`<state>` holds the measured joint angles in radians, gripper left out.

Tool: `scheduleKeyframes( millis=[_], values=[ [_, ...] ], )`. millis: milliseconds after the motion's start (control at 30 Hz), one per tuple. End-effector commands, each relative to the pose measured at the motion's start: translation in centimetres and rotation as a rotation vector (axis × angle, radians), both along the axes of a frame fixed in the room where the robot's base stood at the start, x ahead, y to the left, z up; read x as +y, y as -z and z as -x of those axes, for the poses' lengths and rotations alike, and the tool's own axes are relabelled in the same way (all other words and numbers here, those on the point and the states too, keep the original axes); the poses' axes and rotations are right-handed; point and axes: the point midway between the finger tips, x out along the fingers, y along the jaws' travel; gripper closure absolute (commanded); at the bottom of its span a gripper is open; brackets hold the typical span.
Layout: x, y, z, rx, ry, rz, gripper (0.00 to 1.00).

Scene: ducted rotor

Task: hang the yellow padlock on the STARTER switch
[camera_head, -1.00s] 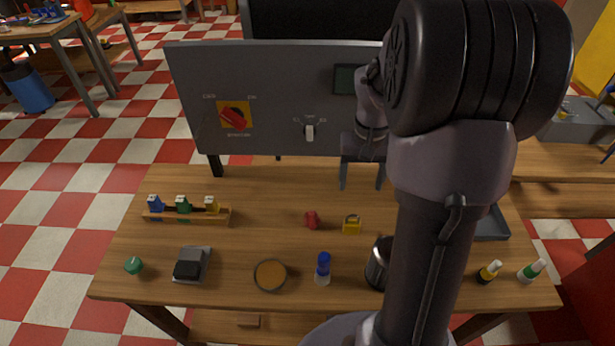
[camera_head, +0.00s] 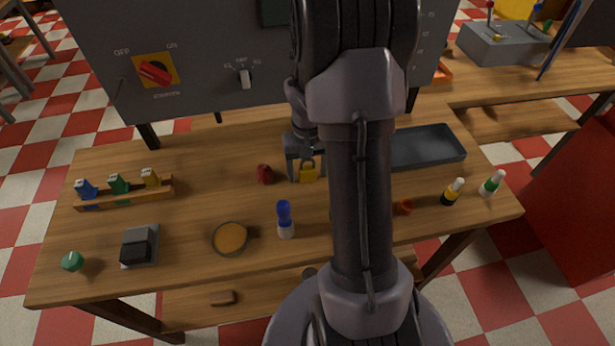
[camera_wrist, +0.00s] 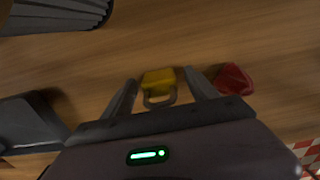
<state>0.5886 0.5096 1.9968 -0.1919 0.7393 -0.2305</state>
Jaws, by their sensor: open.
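The yellow padlock (camera_head: 308,173) is on the wooden table, partly covered by my gripper in the head view. In the wrist view the padlock (camera_wrist: 158,82) shows its yellow body and grey shackle, which points toward my gripper. My gripper (camera_wrist: 160,85) is open, with one finger on each side of the padlock; I cannot tell whether they touch it. In the head view my gripper (camera_head: 306,168) is low over the table. The STARTER switch (camera_head: 155,71) is a red handle on a yellow plate, on the grey panel at the upper left.
A red object (camera_head: 265,174) lies just left of the padlock. A blue-capped bottle (camera_head: 285,219) and a round dish (camera_head: 230,238) stand nearer the front. A wooden rack (camera_head: 125,193) is at left, a grey tray (camera_head: 428,147) at right. A selector knob (camera_head: 244,78) is on the panel.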

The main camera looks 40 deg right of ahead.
Motion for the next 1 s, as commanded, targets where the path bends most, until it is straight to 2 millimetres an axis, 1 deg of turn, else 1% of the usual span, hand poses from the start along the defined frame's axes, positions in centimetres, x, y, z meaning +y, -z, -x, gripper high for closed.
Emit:
scheduleKeyframes(
  millis=[100,167,200,267,400,433,467,633,700,767,900,1000],
  values=[
    [0.0,-0.3,0.0,-0.001,0.0,0.001,0.33],
    [0.0,-0.3,0.0,-0.001,0.001,0.001,0.44],
    [0.0,-0.3,0.0,-0.001,0.001,0.001,0.52],
    [0.0,-0.3,0.0,-0.001,0.001,0.001,0.64],
    [0.0,-0.3,0.0,-0.001,0.001,0.001,0.92],
    [0.0,-0.3,0.0,-0.001,0.001,0.001,0.98],
    [0.0,-0.3,0.0,-0.001,0.001,0.001,1.0],
    [0.0,-0.3,0.0,-0.002,0.001,0.001,1.0],
    [0.0,-0.9,-0.1,-0.003,0.001,0.002,1.0],
    [-0.1,-2.1,-0.1,-0.003,0.001,0.002,1.0],
    [-0.1,-6.3,-0.1,-0.005,0.001,0.003,1.0],
    [-0.1,-8.6,-0.1,-0.003,0.001,0.002,1.0]
  ],
)
